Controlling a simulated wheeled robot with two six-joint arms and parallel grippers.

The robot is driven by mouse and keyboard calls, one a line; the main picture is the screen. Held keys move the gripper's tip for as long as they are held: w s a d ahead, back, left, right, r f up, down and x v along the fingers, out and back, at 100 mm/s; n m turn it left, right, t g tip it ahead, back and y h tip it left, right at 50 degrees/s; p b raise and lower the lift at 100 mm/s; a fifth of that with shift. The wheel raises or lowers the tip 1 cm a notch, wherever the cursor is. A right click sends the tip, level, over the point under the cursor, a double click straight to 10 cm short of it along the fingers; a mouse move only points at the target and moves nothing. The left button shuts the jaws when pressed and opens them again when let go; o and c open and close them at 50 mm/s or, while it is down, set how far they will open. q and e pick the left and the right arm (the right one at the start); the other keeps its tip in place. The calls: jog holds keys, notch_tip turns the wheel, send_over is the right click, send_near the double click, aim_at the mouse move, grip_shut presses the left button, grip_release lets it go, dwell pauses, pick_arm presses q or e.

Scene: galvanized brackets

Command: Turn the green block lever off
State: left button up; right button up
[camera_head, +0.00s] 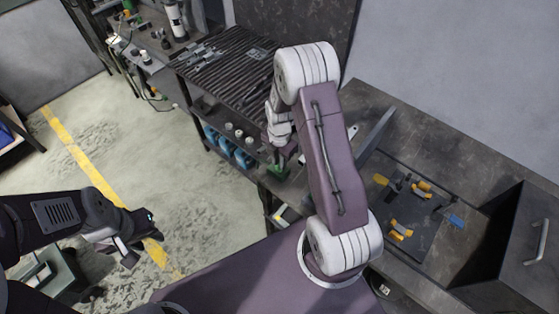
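A small green block (278,172) shows at the left corner of the dark workbench; its lever cannot be made out clearly at this size. My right arm reaches up and folds back down, so its gripper (281,151) hangs right over the green block and hides part of it. Whether its fingers touch the block, and whether they are apart, cannot be told. My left gripper (145,250) is low on the left over the concrete floor, far from the block. Its fingers look apart with nothing between them.
The workbench (440,140) carries a dark mat with yellow-black clamps (401,229) and a blue-handled tool (455,220). A dark box with a handle (520,245) stands at right. Behind is a slatted rack (230,65) with blue bottles (228,146) below. Open floor lies left.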

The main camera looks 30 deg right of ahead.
jog(key=shift+o, duration=0.3)
notch_tip(320, 180, up, 9)
jog(key=b, duration=0.1)
dwell(0.5)
